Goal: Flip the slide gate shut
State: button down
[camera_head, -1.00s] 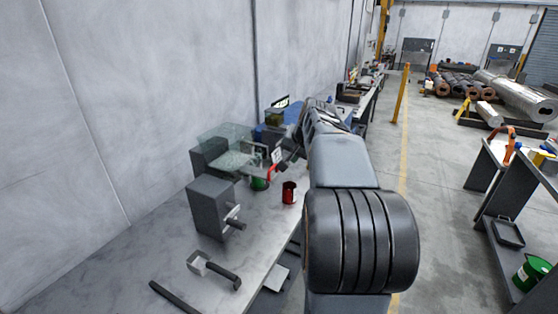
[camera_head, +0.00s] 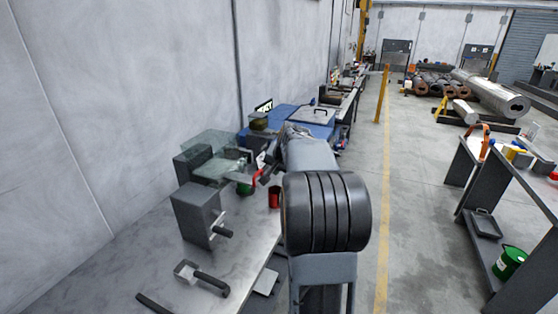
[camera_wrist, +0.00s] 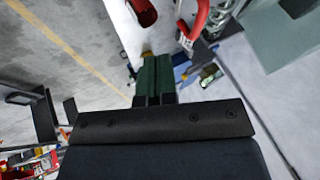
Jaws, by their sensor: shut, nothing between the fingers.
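A bench machine with a clear guard (camera_head: 208,142) stands against the wall in the head view. A red curved handle (camera_head: 257,178) is on its right side; it also shows at the top of the wrist view (camera_wrist: 197,22). I cannot tell for sure which part is the slide gate or how it stands. My gripper (camera_wrist: 155,62) shows dark green fingers, closed together and empty, below the red handle in the picture and apart from it.
A grey block with a handle (camera_head: 196,215) and a hammer-like tool (camera_head: 203,278) are nearer. The floor aisle (camera_head: 415,200) at right is clear.

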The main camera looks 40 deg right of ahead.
jog(key=shift+w+a+f+p, duration=0.35)
jog(key=shift+w+f, duration=0.1)
jog(key=shift+w, duration=0.35)
jog(key=shift+w+a+f+p, duration=0.25)
jog(key=shift+w+f, duration=0.25)
jog(key=shift+w, duration=0.3)
jog(key=shift+w+a+f+p, duration=0.25)
jog(key=shift+w+f+p, duration=0.2)
jog(key=shift+w, duration=0.35)
